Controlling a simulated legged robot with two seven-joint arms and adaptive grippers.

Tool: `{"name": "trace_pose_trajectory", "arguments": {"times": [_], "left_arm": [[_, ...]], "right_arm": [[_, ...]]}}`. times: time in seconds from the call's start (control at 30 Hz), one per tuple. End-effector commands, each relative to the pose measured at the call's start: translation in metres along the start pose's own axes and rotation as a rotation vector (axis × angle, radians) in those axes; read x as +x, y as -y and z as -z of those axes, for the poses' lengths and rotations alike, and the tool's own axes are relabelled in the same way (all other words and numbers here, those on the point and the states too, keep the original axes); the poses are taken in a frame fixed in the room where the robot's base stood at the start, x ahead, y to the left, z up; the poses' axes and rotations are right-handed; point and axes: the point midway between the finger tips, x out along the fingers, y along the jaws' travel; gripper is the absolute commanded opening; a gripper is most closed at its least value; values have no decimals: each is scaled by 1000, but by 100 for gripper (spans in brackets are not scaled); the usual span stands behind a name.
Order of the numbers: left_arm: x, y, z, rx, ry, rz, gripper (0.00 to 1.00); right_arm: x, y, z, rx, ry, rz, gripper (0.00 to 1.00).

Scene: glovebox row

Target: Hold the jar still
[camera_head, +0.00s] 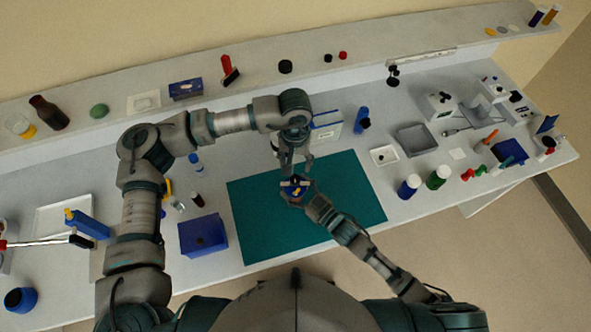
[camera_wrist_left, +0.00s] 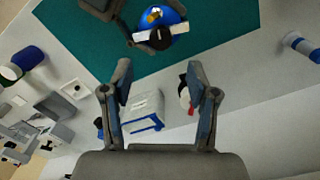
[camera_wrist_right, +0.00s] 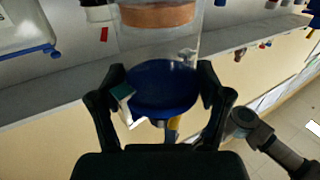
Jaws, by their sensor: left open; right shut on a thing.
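The jar (camera_wrist_right: 163,88) shows in the right wrist view as a round blue part with clear glass and a brownish band beyond it. My right gripper (camera_wrist_right: 162,98) is shut on it, one finger on each side. In the head view the jar (camera_head: 296,185) is a small blue shape above the teal mat (camera_head: 262,225), partly covered by the right gripper (camera_head: 294,192).
A blue box (camera_head: 203,236) stands left of the mat. A white box with blue edging (camera_head: 327,124) stands behind it. A small white tray (camera_head: 384,155) and lidded bottles (camera_head: 438,177) are to the right. Much of the mat is bare.

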Motion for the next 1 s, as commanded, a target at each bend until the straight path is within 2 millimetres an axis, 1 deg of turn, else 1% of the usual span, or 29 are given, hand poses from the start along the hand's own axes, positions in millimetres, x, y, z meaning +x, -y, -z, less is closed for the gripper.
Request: {"name": "trace_pose_trajectory", "arguments": {"times": [0.03,0.1,0.2,0.3,0.97,1.0], "left_arm": [[-10,0,1,0,-4,0,59],[-22,0,0,0,-2,0,59],[-35,0,1,0,-2,1,59],[-41,0,0,1,0,1,59],[-43,0,0,0,0,0,59],[-43,0,0,0,0,0,59]], "right_arm": [[0,-1,-1,-1,3,-1,25],[0,-1,-1,-1,3,-1,25],[0,-1,-1,-1,3,-1,25],[0,-1,-1,-1,3,-1,25],[0,-1,-1,-1,3,-1,25],[0,-1,-1,-1,3,-1,79]]}}
